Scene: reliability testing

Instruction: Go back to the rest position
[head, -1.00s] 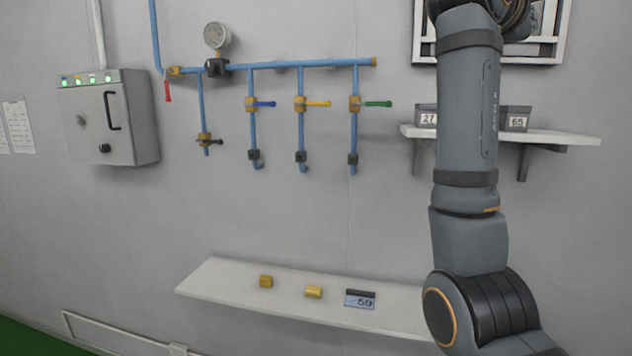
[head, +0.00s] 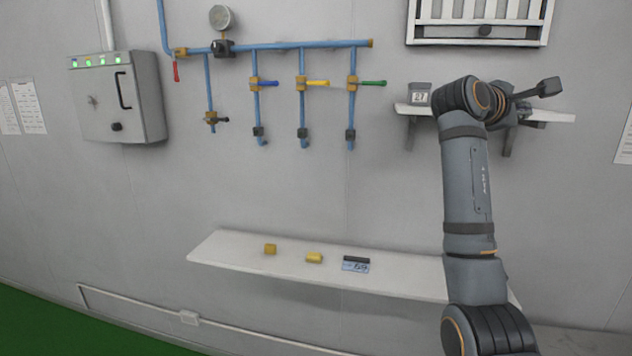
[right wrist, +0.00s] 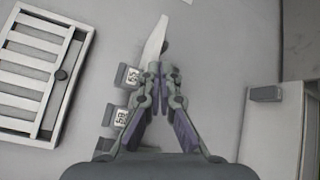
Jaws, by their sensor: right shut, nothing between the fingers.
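My right arm rises along the right side of the head view and bends at the wrist in front of the upper shelf. My right gripper (right wrist: 161,73) shows clearly in the right wrist view, its two fingers brought together at the tips with nothing between them. In the head view its fingers are mostly hidden behind the wrist. The tips appear over the white shelf (right wrist: 154,40) in the wrist view; whether they touch it I cannot tell, but no contact shows. My left gripper is not in view.
The upper shelf (head: 560,117) carries small labelled boxes (head: 419,93). Below, a long shelf (head: 225,249) holds two yellow blocks (head: 270,249) (head: 314,258) and a small display (head: 356,264). Blue pipes (head: 290,46) with coloured valves and a grey control box (head: 118,98) are on the wall. The wall between is clear.

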